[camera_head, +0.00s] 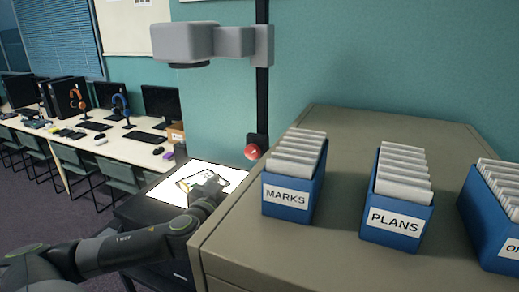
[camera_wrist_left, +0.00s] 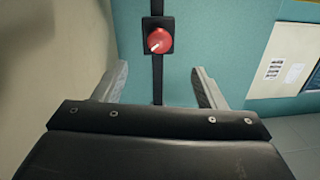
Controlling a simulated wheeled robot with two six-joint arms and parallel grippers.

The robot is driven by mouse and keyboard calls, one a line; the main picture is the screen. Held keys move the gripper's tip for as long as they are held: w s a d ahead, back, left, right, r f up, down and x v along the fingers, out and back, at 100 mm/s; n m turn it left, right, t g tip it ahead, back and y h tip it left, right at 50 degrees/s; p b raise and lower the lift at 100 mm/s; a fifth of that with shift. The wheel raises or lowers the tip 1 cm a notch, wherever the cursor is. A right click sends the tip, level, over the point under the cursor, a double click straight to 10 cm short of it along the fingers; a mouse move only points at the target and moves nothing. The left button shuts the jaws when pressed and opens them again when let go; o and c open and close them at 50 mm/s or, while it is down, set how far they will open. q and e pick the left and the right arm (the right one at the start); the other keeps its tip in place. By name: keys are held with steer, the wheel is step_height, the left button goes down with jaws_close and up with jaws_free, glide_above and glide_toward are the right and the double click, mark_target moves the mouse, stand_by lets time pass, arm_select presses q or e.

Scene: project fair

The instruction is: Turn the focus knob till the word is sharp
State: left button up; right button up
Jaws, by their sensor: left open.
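The red focus knob (camera_head: 252,152) sits on a black block on the dark post of the overhead projector (camera_head: 186,43). In the left wrist view the knob (camera_wrist_left: 159,41) has a white pointer line aimed to the lower left. My left gripper (camera_head: 212,186) is in front of and below the knob, over the lit stage. In the wrist view its two fingers (camera_wrist_left: 158,85) are spread apart, the knob showing beyond them, untouched. The lit stage (camera_head: 158,193) carries a sheet partly hidden by my gripper. No projected word is readable. My right gripper is out of view.
A beige cabinet (camera_head: 345,262) stands close on the right, bearing blue card boxes marked MARKS (camera_head: 287,214) and PLANS (camera_head: 393,238), plus a third cut off by the frame. A long desk (camera_head: 125,152) with computers and chairs is at the left.

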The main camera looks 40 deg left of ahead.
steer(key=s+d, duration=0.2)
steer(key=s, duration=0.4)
arm_select(q)
steer(key=p, duration=0.1)
glide_toward(251, 153)
steer(key=p+x, duration=0.1)
steer(key=x, duration=0.3)
steer(key=shift+r, duration=0.15)
steer(key=p+x, duration=0.1)
steer(key=x, duration=0.4)
steer(key=shift+w+a+p, duration=0.1)
steer(key=shift+w+p, duration=0.2)
steer(key=shift+w, duration=0.1)
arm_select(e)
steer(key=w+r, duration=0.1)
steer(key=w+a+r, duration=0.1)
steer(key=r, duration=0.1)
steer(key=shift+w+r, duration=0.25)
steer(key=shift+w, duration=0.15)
